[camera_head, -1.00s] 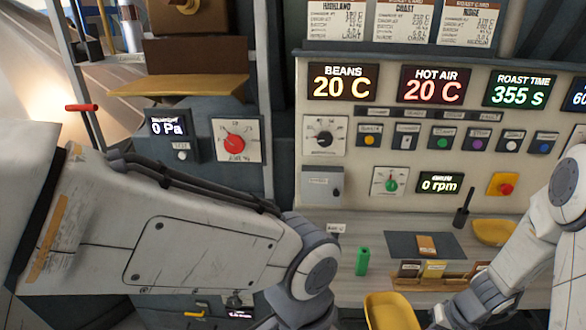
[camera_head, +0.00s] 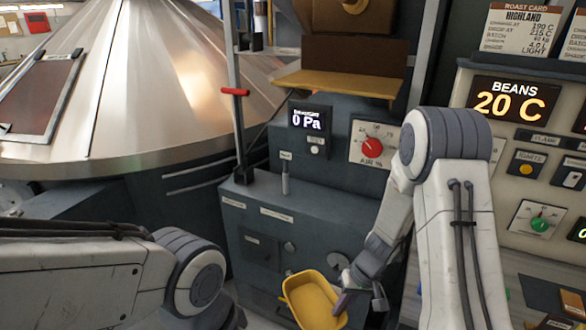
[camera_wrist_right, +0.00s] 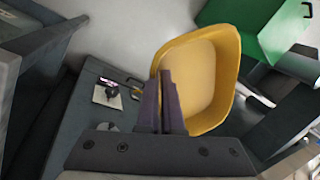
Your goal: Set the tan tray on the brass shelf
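The tan tray, yellowish in the picture (camera_head: 312,300), is low in the head view, in front of the dark cabinet. My right gripper (camera_head: 345,303) is shut on its right rim and holds it tilted. In the right wrist view, the fingers (camera_wrist_right: 167,100) pinch the near side wall of the tray (camera_wrist_right: 205,85), which looks empty. The brass shelf (camera_head: 340,84) is a flat ledge higher up, above the draught display, and looks bare. The tray is well below it. My left arm comes in at the lower left; its gripper is out of the picture.
A red-handled lever (camera_head: 236,92) stands left of the shelf on a dark post. The draught display (camera_head: 308,120) and a red-knob dial (camera_head: 372,146) sit below the shelf. A large metal cone (camera_head: 150,80) fills the left. A green box (camera_wrist_right: 250,25) shows in the wrist view.

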